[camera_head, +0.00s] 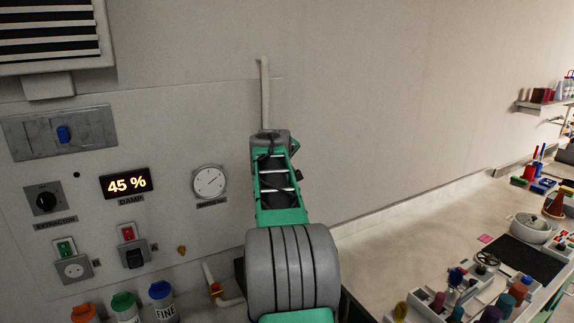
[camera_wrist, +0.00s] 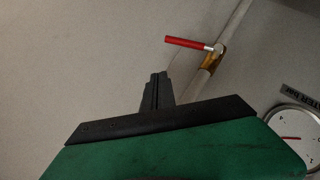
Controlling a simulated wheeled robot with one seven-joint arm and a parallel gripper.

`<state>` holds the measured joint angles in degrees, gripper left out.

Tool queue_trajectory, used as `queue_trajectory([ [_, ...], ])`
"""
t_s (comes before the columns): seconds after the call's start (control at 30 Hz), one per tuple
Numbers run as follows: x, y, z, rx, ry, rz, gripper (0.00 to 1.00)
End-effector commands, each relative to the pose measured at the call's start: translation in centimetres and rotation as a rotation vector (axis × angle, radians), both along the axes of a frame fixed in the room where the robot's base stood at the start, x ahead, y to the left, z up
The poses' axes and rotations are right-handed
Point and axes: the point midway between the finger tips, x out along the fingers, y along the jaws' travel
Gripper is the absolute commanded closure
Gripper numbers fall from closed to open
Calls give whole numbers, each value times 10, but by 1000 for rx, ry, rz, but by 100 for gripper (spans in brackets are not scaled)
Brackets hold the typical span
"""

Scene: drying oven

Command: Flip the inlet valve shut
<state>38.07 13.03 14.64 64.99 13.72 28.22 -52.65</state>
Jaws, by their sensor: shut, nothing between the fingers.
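In the wrist view, a valve with a red lever handle (camera_wrist: 186,42) and a brass body (camera_wrist: 211,60) sits on a pale pipe (camera_wrist: 235,20). The lever points left, roughly across the pipe. My gripper (camera_wrist: 157,82) has its dark fingers together and empty, below and left of the lever, with a visible gap in the picture. In the head view, the pipe (camera_head: 265,95) rises along the wall above my wrist. My arm hides the valve and my fingers there.
A round gauge (camera_head: 209,181) is left of my arm, beside a lit "45 %" display (camera_head: 126,183). A cluttered bench (camera_head: 400,235) runs along the right.

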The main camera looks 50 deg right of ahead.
Motion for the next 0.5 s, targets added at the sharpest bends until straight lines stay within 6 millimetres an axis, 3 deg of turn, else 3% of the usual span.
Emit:
queue_trajectory([
  [0.03, -2, 4, 15, -2, -3, 1, 100],
  [0.3, -44, 28, 53, -3, -3, 2, 100],
  [0.5, -60, 37, 71, 0, -1, 1, 100],
])
